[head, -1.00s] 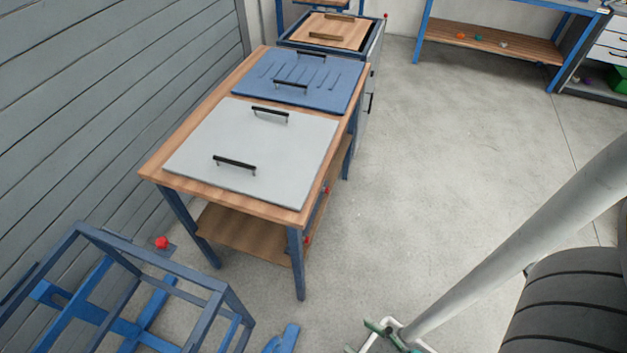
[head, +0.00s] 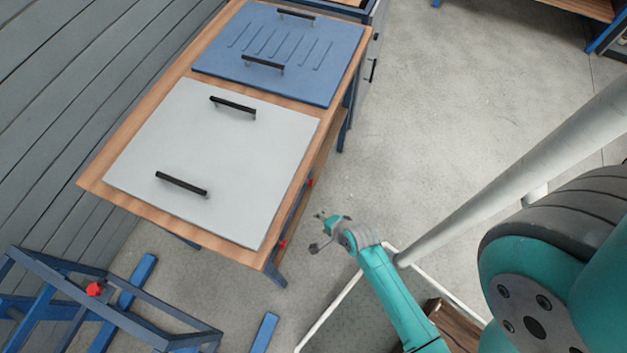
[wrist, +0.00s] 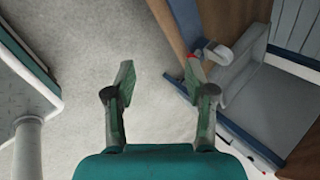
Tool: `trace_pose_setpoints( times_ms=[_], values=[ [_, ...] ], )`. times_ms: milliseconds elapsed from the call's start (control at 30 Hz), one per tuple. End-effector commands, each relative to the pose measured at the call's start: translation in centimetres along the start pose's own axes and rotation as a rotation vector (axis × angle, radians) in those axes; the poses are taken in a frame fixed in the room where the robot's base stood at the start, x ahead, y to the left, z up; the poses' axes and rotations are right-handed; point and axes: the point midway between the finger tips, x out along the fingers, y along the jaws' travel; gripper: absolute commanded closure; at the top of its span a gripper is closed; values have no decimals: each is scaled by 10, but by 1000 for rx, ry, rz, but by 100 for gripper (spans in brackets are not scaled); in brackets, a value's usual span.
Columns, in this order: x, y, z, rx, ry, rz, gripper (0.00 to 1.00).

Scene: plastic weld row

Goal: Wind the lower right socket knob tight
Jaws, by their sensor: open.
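Small red knobs sit on the right side of the wooden bench, one farther back (head: 310,183) and one nearer the front leg (head: 282,244). Another red knob (head: 95,289) is on the blue frame at the lower left. I cannot tell which is the lower right socket knob. My gripper (head: 326,232) is to the right of the bench's front leg, apart from it. In the wrist view my gripper (wrist: 161,74) is open and empty, with floor between its fingers. A small red spot (wrist: 190,57) shows beside the right finger, partly hidden.
The wooden bench (head: 92,187) carries a grey panel (head: 205,150) and a blue panel (head: 285,45), both with black handles. A blue steel frame (head: 130,322) stands at the lower left by the grey slatted wall (head: 60,90).

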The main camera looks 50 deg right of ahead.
Motion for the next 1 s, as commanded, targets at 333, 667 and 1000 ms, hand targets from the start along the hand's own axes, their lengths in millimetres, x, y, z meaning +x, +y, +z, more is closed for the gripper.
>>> trace_pose_setpoints(
  times_ms=[333, 667, 1000],
  values=[
    [79, -60, -67, 658, -50, 232, 45],
    [93, -109, -123, 1083, -57, 411, 45],
    [109, -110, -127, 1150, -55, 446, 45]
  ],
)
